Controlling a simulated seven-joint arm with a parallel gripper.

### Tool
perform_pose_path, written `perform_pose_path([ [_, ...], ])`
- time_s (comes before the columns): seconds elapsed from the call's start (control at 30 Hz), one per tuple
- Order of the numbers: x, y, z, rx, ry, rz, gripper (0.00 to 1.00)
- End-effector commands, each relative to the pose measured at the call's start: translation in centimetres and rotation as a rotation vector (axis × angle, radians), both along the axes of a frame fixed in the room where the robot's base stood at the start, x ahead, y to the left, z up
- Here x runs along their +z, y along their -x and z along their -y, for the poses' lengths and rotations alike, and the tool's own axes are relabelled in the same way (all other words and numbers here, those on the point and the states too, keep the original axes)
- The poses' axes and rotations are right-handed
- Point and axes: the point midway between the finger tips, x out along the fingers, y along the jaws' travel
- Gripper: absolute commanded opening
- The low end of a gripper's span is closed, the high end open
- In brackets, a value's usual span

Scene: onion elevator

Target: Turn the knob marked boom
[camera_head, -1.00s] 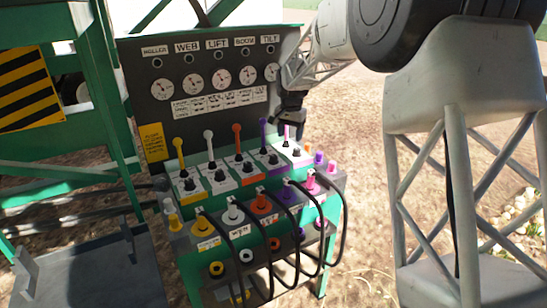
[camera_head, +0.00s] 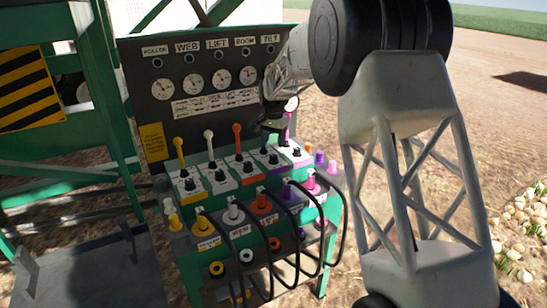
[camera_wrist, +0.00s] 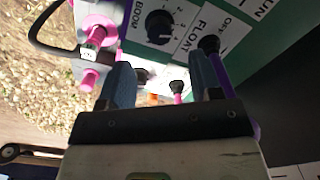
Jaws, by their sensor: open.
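The boom knob is a small black dial (camera_wrist: 159,27) on a white plate printed "BOOM" in the wrist view, beyond my fingertips. In the head view it is the dark knob (camera_head: 273,158) in the purple column, just below my gripper (camera_head: 271,126). My gripper also shows in the wrist view (camera_wrist: 163,72), with two blue-grey fingers apart and nothing held between them. A purple lever (camera_wrist: 224,72) with a black base stands close by the right finger; I cannot tell whether they touch. In the head view my gripper hides most of this lever.
Yellow (camera_head: 179,150), white (camera_head: 209,143) and orange (camera_head: 237,138) levers stand left of my gripper, a pink lever (camera_head: 289,127) right of it. Several knobs line the console. Black hoses (camera_head: 340,215) loop at the front. The gauge panel (camera_head: 150,110) rises behind.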

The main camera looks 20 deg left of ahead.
Motion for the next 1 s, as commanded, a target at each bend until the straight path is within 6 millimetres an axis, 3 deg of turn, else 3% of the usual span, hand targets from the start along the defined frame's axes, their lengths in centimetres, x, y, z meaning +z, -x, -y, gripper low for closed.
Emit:
perform_pose_path([
  [0.6,-6.2,0.0,0.0,0.0,0.001,-0.001,0.59],
  [1.0,-7.6,0.0,0.0,0.0,0.0,0.0,0.59],
])
